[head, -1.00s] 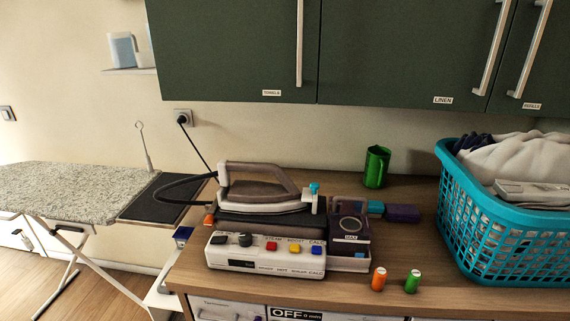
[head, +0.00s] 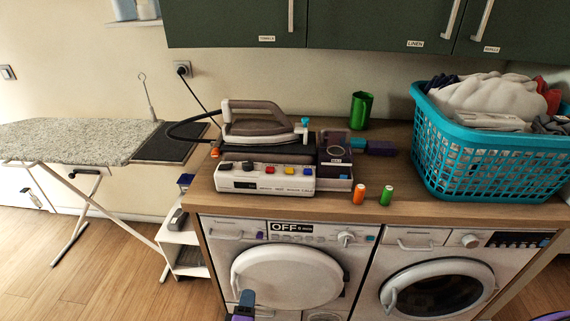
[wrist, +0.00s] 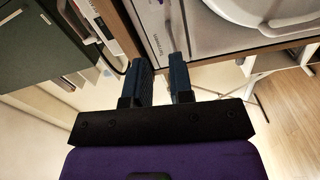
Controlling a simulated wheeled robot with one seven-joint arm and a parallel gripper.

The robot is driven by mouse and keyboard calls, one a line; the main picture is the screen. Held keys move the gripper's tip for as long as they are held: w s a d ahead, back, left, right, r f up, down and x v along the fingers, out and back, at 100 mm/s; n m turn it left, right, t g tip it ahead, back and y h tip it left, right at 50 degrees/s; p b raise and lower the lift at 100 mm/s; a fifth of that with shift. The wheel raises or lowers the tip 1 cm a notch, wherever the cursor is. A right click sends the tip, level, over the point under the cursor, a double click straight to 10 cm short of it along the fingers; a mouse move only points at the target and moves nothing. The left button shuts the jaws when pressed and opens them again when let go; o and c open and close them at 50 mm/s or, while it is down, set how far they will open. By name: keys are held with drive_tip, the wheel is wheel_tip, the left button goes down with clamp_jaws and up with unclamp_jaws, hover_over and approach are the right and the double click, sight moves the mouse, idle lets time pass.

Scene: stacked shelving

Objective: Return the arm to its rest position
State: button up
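My gripper (wrist: 161,68) shows in the wrist view as two dark blue fingers standing apart, with nothing between them. It is open and empty. Behind the fingers are a black crossbar and a purple body. In the head view, what looks like the tip of my gripper (head: 246,299) shows at the bottom edge, in front of the left washing machine (head: 218,235) and below the worktop. Most of my arm is out of the head view.
The worktop (head: 420,208) holds an iron (head: 255,122) on its station, two small spools, a green mug (head: 360,110) and a teal laundry basket (head: 480,165). An ironing board (head: 70,138) stands at left. Green cabinets (head: 235,25) hang above. Wood floor (head: 110,270) is clear at lower left.

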drive_tip(key=w+d+r+m+g+h, duration=0.4)
drive_tip(key=w+d+r+h, duration=0.1)
drive_tip(key=r, duration=0.5)
drive_tip(key=w+d+r+m+g+h, duration=0.4)
drive_tip(key=r, duration=0.5)
drive_tip(key=w+d+r+m+g+y, duration=0.1)
drive_tip(key=d+r+m+g, duration=0.45)
drive_tip(key=d+r, duration=0.85)
drive_tip(key=s+d+r+m+g+y, duration=0.1)
drive_tip(key=s+d+r+g+y, duration=0.15)
drive_tip(key=d+r, duration=0.4)
drive_tip(key=s+d+r+g+y, duration=0.1)
drive_tip(key=s+d+r+y, duration=0.3)
drive_tip(key=r, duration=0.4)
drive_tip(key=s+d+r+t+y, duration=0.1)
drive_tip(key=s+d+r+t, duration=0.1)
drive_tip(key=s, duration=0.4)
drive_tip(key=s+d+r+m+t+y, duration=0.1)
drive_tip(key=s+d+r+t+y, duration=0.1)
drive_tip(key=s+d+r, duration=0.3)
drive_tip(key=shift+s+r, duration=0.3)
drive_tip(key=shift+s, duration=0.7)
